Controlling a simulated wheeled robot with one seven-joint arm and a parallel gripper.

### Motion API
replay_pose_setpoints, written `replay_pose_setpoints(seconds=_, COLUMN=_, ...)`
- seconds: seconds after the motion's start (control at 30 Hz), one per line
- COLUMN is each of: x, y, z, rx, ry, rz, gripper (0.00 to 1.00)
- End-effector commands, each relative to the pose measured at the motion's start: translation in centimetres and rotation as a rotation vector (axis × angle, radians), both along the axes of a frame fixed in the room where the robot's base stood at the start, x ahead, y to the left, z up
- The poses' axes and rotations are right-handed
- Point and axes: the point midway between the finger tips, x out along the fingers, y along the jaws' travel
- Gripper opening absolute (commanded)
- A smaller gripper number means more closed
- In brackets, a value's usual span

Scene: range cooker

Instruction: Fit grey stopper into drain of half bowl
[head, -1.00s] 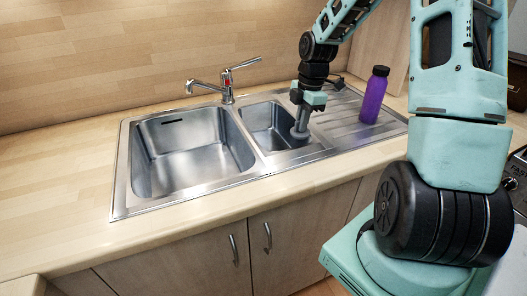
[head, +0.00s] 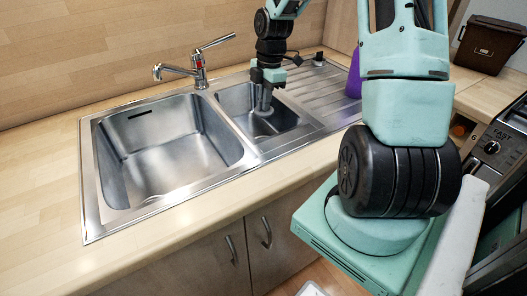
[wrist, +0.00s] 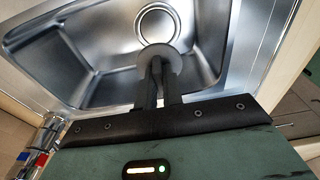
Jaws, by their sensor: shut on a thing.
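My gripper (head: 265,90) is shut on the grey stopper (wrist: 161,58) and points down over the half bowl (head: 237,103), the smaller steel basin right of the large one. In the wrist view the stopper shows as a grey disc at my fingertips (wrist: 158,82). The round drain (wrist: 158,21) shows beyond it in the bowl's floor, partly overlapped by the stopper's far edge. The stopper is not centred on the drain in that view. The gap between stopper and floor is hard to judge. The drain is hidden in the head view.
The large basin (head: 170,155) lies left of the half bowl. The tap (head: 200,68) stands behind them. The ribbed drainer (head: 318,92) is to the right, with a purple bottle (head: 353,82) partly behind my arm. The front worktop is clear.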

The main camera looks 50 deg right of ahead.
Motion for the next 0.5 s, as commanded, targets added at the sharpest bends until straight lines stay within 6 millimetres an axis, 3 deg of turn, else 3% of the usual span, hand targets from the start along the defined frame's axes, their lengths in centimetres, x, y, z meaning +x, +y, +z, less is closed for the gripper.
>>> replay_pose_setpoints(seconds=0.03, x=0.0, y=0.0, z=-1.1, rx=0.0, ry=0.001, rz=0.0, gripper=0.0)
replay_pose_setpoints(seconds=0.37, x=0.0, y=0.1, z=-4.4, rx=0.002, ry=0.003, rz=0.001, gripper=0.0)
replay_pose_setpoints(seconds=0.5, x=-0.1, y=0.1, z=-6.8, rx=0.003, ry=0.005, rz=0.002, gripper=0.0)
